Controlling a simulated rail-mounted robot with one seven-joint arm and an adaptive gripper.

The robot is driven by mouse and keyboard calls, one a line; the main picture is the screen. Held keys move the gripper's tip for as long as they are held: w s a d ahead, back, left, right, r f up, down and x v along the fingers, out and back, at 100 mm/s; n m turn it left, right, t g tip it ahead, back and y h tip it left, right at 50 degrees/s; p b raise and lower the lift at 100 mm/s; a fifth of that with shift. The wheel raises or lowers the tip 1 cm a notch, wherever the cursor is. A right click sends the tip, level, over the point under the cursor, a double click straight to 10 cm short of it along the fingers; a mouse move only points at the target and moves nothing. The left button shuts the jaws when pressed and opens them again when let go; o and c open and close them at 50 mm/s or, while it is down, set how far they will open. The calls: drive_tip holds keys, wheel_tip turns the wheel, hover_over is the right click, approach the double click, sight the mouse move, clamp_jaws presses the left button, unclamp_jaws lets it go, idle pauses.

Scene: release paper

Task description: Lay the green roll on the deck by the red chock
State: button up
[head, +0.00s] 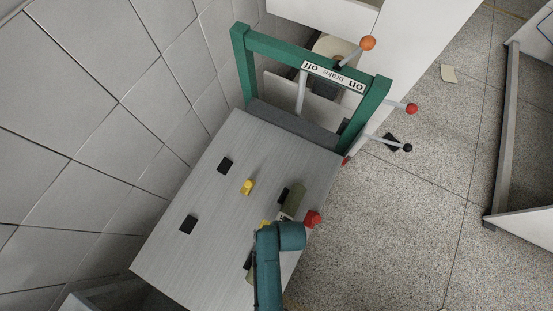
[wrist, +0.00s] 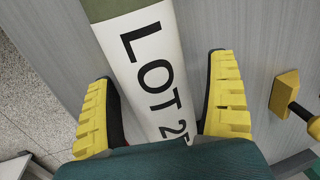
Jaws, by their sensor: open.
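The olive-green roll (head: 294,197) lies on the grey deck (head: 215,240) at its right side, just up-left of the red chock (head: 313,218). In the wrist view its white label (wrist: 150,62) with "LOT 2" runs between my fingers, and green shows at the top. My gripper (wrist: 163,100) is open, with one yellow finger on each side of the label. I see no clear contact. In the head view my gripper (head: 276,222) is at the roll's near end, mostly hidden by my teal arm.
A yellow piece (head: 247,187) stands left of the roll; black pads (head: 225,165) lie farther left. Another olive-green object (head: 250,275) is partly hidden by my arm. A green frame (head: 310,62) with a brake sign and ball-tipped levers stands behind the deck.

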drive_tip(key=r, duration=0.4)
drive_tip(key=d+r, duration=0.1)
drive_tip(key=r, duration=0.3)
drive_tip(key=d+r, duration=0.1)
drive_tip(key=r, duration=0.3)
drive_tip(key=shift+s, duration=0.35)
drive_tip(key=w+d+r+n+t, duration=0.1)
drive_tip(key=w+r+t, duration=0.4)
drive_tip(key=w+r, duration=0.7)
drive_tip(key=w+d+r+t, duration=0.1)
drive_tip(key=w+r+t, duration=0.55)
drive_tip(key=r, duration=1.05)
drive_tip(key=s+d+r+n+t+h+p, duration=0.1)
drive_tip(key=r+t+p, duration=0.4)
drive_tip(key=r, duration=1.5)
drive_tip(key=s+d+r+n+t+h+p, duration=0.1)
drive_tip(key=r+p, duration=0.7)
drive_tip(key=r, duration=1.3)
drive_tip(key=s+n+t, duration=0.1)
drive_tip(key=n+t, duration=0.1)
drive_tip(key=t, duration=0.1)
drive_tip(key=shift+s+d+r+t+h+p, duration=0.25)
drive_tip(key=shift+d+r+t+h+p, duration=0.05)
drive_tip(key=shift+d+t+h+p, duration=0.1)
